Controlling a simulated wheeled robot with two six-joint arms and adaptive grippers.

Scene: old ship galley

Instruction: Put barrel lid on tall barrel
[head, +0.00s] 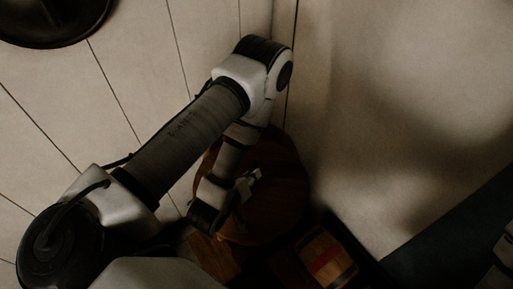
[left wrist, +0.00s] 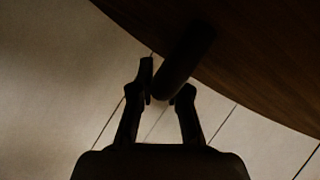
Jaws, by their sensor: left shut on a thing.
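The barrel lid (left wrist: 262,62) is a dark brown wooden disc that fills the upper right of the left wrist view. A thick dark handle (left wrist: 186,62) sticks out from it. My left gripper (left wrist: 168,93) is shut on this handle, with one finger on each side. In the head view my left arm reaches down to a round brown wooden surface (head: 277,186), which looks like the lid. The gripper (head: 245,187) is small and dark there. I cannot make out the tall barrel separately from the lid, or whether they touch. My right gripper is not in view.
A small wooden barrel with a red band (head: 326,258) sits low, right of the lid. A dark round object (head: 50,18) is at the top left. The lower part is very dark.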

